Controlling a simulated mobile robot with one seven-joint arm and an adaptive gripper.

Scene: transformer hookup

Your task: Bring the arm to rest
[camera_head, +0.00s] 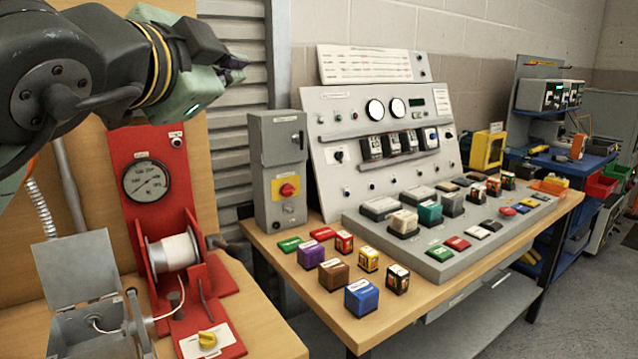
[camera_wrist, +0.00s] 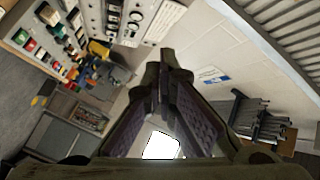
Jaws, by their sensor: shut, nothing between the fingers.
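My arm reaches in from the upper left of the head view. My gripper (camera_head: 234,66) is at its end, raised in the air in front of the slatted metal shutter and pointing right. It is above and to the right of the red stand with a gauge (camera_head: 148,180), apart from it. In the wrist view the fingers of my gripper (camera_wrist: 165,75) come together at their tips, with nothing held between them. The workbench (camera_head: 262,262) and the sloped panel with dials (camera_head: 378,125) lie to the right of and below the gripper.
A grey switch box (camera_head: 279,168) with a red knob stands at the bench's left. Several coloured blocks, such as a blue one (camera_head: 361,298), sit on the bench front. An open grey box (camera_head: 80,290) is at lower left. Floor (camera_head: 560,310) is clear at lower right.

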